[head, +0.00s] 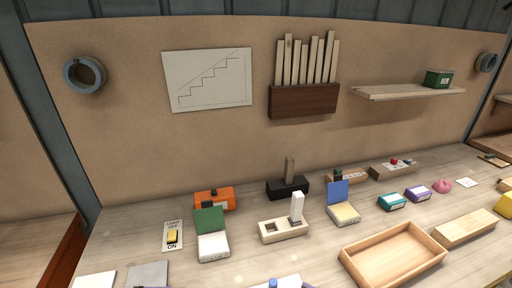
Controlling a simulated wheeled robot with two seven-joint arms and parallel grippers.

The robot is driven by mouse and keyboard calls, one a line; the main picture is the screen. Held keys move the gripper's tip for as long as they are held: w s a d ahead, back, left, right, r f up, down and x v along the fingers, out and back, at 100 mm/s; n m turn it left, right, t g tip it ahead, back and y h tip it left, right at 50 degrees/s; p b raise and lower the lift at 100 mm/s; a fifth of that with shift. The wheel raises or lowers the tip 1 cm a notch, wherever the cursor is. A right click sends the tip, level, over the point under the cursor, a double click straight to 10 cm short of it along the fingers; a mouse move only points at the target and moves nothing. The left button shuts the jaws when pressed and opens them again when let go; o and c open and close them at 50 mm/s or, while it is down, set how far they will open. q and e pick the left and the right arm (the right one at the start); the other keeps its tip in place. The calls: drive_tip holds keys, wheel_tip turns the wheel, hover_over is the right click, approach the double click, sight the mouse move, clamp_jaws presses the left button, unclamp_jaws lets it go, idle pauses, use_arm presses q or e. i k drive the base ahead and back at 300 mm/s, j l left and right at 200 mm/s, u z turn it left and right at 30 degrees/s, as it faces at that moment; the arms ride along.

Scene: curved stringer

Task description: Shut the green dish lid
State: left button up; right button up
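The green dish lid (209,220) stands raised, roughly upright, at the back edge of its pale dish (213,247), left of the middle of the bench. The dish has a label on its front that is too small to read. The dish is open, and nothing touches the lid in the head view. Neither of my grippers is in view.
An orange box (214,198) stands close behind the green lid. A light switch (173,236) lies to the left, a wooden block with a white peg (297,207) to the right. Further right are an open blue-lidded dish (343,213) and a wooden tray (393,256).

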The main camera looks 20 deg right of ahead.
sight(210, 218)
drive_tip(key=k+l, duration=1.2)
drive_tip(key=l, duration=0.15)
